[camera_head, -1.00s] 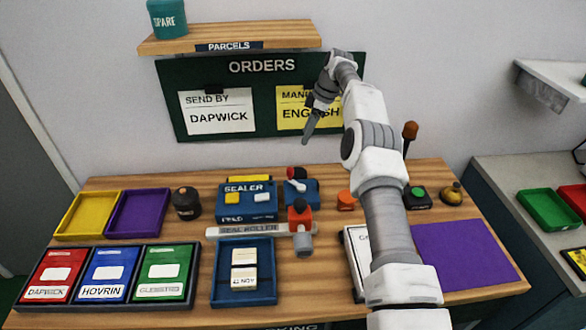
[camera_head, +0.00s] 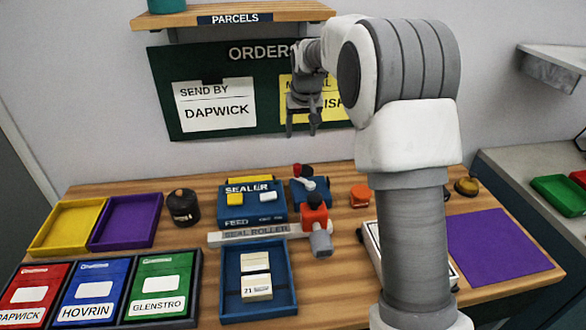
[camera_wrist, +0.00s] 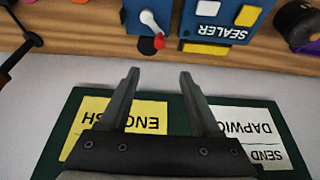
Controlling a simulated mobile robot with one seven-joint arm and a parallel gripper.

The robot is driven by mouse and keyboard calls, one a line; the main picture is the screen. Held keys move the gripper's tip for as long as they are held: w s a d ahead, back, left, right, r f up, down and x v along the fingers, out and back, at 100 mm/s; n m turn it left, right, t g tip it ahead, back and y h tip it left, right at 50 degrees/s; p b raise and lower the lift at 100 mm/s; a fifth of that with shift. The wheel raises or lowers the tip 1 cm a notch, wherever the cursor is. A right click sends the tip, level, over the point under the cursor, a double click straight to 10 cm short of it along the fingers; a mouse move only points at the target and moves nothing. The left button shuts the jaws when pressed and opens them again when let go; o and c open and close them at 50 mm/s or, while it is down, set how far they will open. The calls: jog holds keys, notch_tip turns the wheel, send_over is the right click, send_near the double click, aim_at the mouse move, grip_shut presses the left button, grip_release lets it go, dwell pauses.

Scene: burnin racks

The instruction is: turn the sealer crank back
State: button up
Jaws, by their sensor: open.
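The blue sealer (camera_head: 250,203) stands at the back middle of the bench, with a yellow and a white block on its top. To its right is a blue unit (camera_head: 318,192) with a white crank (camera_head: 307,184) that ends in a red knob (camera_head: 303,170). In the wrist view the crank (camera_wrist: 151,22) and its red knob (camera_wrist: 159,42) show at the top, beyond my fingertips. My gripper (camera_head: 302,130) is open and empty, pointing down in front of the orders board, above and behind the crank. The wrist view shows both fingers (camera_wrist: 159,75) apart with nothing between them.
The seal roller (camera_head: 255,235) with a red and grey end piece (camera_head: 316,222) lies before the sealer. A blue tray (camera_head: 228,292) holds pale blocks. A dark jar (camera_head: 183,207) stands left, an orange object (camera_head: 360,196) right. The orders board (camera_head: 262,135) is close behind my gripper.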

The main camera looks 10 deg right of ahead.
aim_at(297, 165)
jog(key=x, duration=1.7)
jog(key=shift+f+b, duration=0.15)
jog(key=shift+b, duration=0.25)
grip_shut()
